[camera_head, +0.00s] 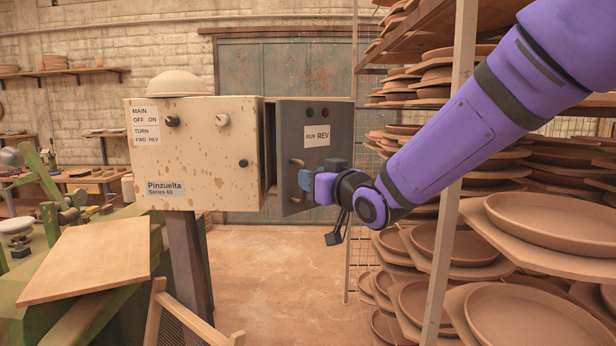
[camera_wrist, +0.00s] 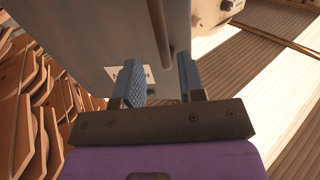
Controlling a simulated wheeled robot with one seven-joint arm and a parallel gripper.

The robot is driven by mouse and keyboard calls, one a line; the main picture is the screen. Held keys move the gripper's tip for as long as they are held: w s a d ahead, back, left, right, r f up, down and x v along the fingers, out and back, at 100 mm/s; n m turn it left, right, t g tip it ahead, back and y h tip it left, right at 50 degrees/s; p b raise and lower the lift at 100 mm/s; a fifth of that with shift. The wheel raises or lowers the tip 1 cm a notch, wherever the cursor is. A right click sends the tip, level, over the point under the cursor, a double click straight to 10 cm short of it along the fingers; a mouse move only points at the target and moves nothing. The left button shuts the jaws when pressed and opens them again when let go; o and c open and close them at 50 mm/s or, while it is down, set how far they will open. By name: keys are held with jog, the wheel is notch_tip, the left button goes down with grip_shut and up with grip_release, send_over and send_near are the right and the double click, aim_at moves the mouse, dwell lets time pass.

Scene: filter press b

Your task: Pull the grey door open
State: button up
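The grey door (camera_head: 326,135) is on the right side of the cream control box (camera_head: 222,140), with a dark gap between the door's left edge and the box. It has a "RUN REV" label and two small buttons near its top. Its bar handle (camera_head: 296,163) is on the left part of the door face. My gripper (camera_head: 304,181) is at the handle's lower part. In the wrist view the blue fingers of my gripper (camera_wrist: 160,72) are apart, and the end of the handle (camera_wrist: 161,28) lies between the fingertips, with space visible on both sides. Exact contact is unclear.
A wooden board (camera_head: 88,260) on a green bench is at left. The floor (camera_head: 275,270) below the door is mostly clear.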

jog(key=shift+x, duration=1.25)
jog(key=shift+c, duration=0.2)
grip_shut()
jog(key=shift+d, duration=0.25)
